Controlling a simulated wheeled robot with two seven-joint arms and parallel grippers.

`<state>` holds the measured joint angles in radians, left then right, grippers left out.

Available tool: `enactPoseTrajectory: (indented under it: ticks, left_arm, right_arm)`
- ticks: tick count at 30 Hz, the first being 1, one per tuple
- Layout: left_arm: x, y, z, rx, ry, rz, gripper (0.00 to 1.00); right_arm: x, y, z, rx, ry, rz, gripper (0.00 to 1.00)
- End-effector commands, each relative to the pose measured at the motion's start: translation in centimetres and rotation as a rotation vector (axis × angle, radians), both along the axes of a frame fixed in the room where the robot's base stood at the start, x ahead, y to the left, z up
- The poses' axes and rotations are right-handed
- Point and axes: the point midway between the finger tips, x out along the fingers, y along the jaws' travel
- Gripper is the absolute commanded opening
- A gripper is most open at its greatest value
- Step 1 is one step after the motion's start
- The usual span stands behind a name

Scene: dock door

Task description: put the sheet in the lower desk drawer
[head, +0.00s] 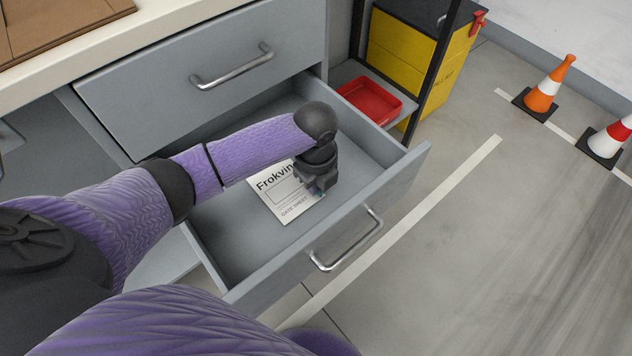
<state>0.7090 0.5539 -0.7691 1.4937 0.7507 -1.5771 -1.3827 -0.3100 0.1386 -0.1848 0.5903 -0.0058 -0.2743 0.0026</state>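The lower desk drawer (345,248) is pulled open, its inside showing grey and bare apart from the sheet. The white sheet (277,205), printed "Frokvin" and "GATE SHEET", is inside the drawer outline and looks flat; I cannot tell if it rests on the drawer floor or is just above it. My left gripper (319,189) points down at the sheet's right edge. Its fingers are small and dark, and whether they grip the sheet is unclear. My forearm crosses over the drawer and hides part of the sheet's top. My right gripper is not in view.
The upper drawer (215,80) is shut above the open one. The desk top (95,45) holds brown cardboard (55,22). A red tray (368,101) sits on a shelf beside a yellow box (425,65). Traffic cones (545,88) stand on the floor at right.

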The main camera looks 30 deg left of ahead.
Motion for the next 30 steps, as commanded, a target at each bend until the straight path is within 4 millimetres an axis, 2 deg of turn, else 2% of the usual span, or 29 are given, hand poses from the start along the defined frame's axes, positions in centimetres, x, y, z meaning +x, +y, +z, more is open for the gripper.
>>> enactPoseTrajectory:
  ticks: [2,8,17,20,24,30]
  left_arm:
    - [0.0,0.0,-0.2,0.0,0.001,0.0,0.0]
    - [0.0,0.0,-0.2,0.0,0.0,0.0,0.39]
    - [0.0,0.0,0.1,0.001,-0.001,0.0,0.39]
    - [0.1,0.0,2.4,0.0,-0.007,0.001,0.39]
    - [0.1,0.0,6.9,0.001,-0.009,0.0,0.39]
    - [0.1,0.0,11.3,-0.001,-0.006,0.001,0.39]
  right_arm:
    - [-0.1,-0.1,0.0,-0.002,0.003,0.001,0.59]
    - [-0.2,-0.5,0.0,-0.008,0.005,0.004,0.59]
    - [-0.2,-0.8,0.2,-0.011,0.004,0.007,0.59]
    - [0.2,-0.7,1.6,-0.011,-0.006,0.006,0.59]
    - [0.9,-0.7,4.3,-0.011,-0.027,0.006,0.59]
    - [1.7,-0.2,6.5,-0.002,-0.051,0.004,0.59]
